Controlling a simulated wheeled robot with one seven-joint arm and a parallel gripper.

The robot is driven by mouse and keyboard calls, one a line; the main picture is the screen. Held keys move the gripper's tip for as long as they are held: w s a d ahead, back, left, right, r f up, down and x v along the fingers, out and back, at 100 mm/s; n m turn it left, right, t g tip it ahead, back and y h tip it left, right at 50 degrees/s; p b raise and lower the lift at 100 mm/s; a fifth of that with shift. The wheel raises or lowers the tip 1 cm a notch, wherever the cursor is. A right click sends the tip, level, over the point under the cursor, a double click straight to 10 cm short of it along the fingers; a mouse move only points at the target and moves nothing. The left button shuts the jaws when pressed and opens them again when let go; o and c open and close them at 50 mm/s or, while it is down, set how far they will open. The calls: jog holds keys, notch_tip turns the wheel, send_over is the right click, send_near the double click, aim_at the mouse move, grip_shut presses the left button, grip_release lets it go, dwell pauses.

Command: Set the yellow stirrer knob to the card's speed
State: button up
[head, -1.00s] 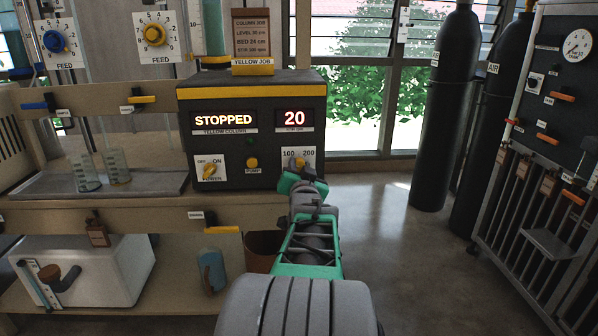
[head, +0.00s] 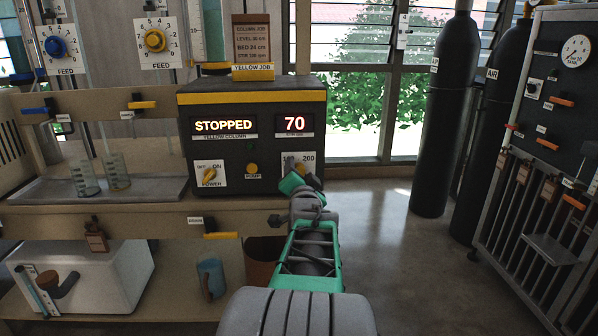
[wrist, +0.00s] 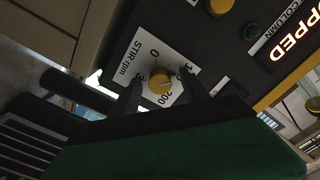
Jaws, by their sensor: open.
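The yellow stirrer knob (wrist: 160,82) sits on a white STIR rpm dial plate (wrist: 158,62) in the wrist view. My gripper (wrist: 164,88) is open, with one dark finger on each side of the knob; I cannot tell whether they touch it. The box's speed display (head: 295,124) reads 70, and the other display (head: 224,125) reads STOPPED. The card (head: 252,42) above the box is headed COLUMN JOB; its STIR figure is too small to read surely.
Beakers (head: 84,178) stand on a tray at the left. Black gas cylinders (head: 445,120) and a gauge panel (head: 560,110) stand right. The floor between is clear.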

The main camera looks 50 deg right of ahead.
jog(key=b+v, duration=0.1)
jog(key=v, duration=0.6)
jog(key=shift+b, duration=0.3)
